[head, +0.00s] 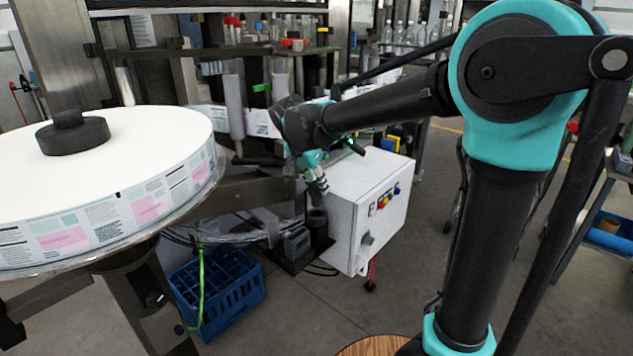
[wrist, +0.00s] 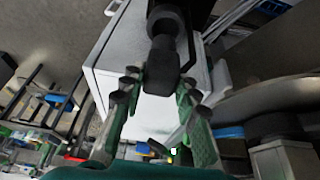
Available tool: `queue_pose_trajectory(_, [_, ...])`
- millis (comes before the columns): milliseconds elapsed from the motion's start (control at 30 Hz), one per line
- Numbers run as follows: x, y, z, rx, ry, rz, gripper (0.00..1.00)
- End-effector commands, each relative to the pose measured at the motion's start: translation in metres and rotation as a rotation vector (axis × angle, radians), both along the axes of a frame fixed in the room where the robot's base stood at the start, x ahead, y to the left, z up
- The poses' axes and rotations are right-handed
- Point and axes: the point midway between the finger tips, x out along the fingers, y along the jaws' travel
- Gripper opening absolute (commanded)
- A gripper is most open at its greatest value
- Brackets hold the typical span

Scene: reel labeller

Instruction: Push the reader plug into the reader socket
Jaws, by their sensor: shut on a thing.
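My gripper (head: 318,183) points down beside the white cabinet in the head view. In the wrist view my gripper (wrist: 157,85) has its two fingers on either side of a dark blocky piece, which I take as the reader plug (wrist: 160,68), and is shut on it. A round dark part, seemingly the reader socket (wrist: 166,20), lies beyond the plug in line with it. In the head view a dark upright cylinder, likely the same socket (head: 317,219), stands just below my gripper. I cannot tell whether plug and socket touch.
The white control cabinet (head: 352,215) with coloured buttons stands close to the right of my gripper. A dark box (head: 296,243) and cables lie left of the socket. A blue crate (head: 232,291) is on the floor. A large label reel (head: 150,150) fills the left.

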Motion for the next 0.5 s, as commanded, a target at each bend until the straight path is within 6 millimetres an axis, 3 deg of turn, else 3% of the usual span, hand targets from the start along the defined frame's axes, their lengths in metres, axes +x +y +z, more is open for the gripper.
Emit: queue_pose_trajectory(500, [0.0, 0.0, -0.019, 0.0, 0.0, 0.0, 0.0])
